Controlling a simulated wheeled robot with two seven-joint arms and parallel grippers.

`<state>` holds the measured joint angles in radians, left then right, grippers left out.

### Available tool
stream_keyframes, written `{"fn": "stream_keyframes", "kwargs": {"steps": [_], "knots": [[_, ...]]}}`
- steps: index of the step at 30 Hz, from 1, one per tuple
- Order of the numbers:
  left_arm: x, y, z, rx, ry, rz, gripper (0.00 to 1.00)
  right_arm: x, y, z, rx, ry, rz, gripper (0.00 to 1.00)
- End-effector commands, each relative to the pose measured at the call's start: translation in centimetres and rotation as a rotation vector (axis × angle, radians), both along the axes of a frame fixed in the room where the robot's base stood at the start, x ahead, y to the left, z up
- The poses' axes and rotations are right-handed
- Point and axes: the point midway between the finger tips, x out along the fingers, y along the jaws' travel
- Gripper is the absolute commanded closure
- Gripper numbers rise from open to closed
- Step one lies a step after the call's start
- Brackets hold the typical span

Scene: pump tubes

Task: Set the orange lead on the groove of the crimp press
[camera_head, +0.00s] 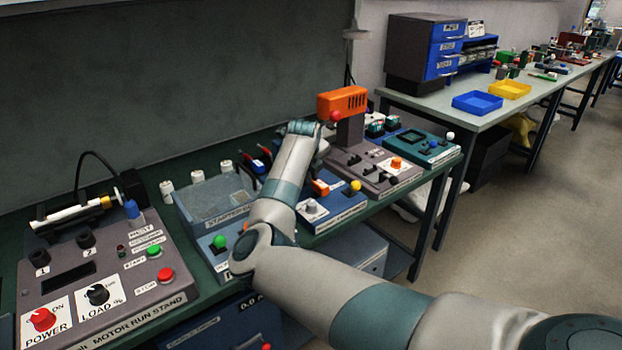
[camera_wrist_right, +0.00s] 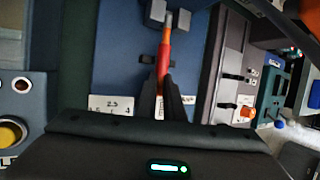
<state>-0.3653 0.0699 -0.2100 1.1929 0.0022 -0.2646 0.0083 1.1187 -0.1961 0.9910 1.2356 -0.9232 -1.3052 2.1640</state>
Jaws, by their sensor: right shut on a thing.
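My right gripper (camera_wrist_right: 163,84) is shut on the orange lead (camera_wrist_right: 164,57), between its two dark fingers in the wrist view. The lead points up the picture, and its pale tip (camera_wrist_right: 168,19) lies between two grey blocks (camera_wrist_right: 156,13). These blocks are on a blue panel (camera_wrist_right: 120,55), which looks like the crimp press. I cannot tell whether the lead touches the groove or is held just above it. In the head view my right arm reaches over the bench and hides the lead and most of the gripper. My left gripper is not in view.
A grey station with an orange head (camera_head: 343,104) stands right of my wrist, with a teal unit (camera_head: 420,146) beyond it. The motor run stand (camera_head: 95,262) is at left. A grey tray (camera_head: 215,200) lies near my forearm. The aisle at right is clear.

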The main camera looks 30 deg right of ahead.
Motion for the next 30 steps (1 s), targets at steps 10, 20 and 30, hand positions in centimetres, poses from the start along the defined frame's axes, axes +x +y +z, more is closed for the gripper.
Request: {"fn": "stream_keyframes", "kwargs": {"steps": [10,20,30], "knots": [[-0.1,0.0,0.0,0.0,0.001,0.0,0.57,0.0,0.0,0.0,0.0,0.0,0.0,0.7],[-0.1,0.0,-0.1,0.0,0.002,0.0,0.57,-0.1,0.1,0.3,-0.001,-0.001,0.0,0.7],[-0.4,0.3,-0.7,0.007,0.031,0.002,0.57,-1.5,1.5,3.6,0.0,-0.004,-0.001,0.7]]}}
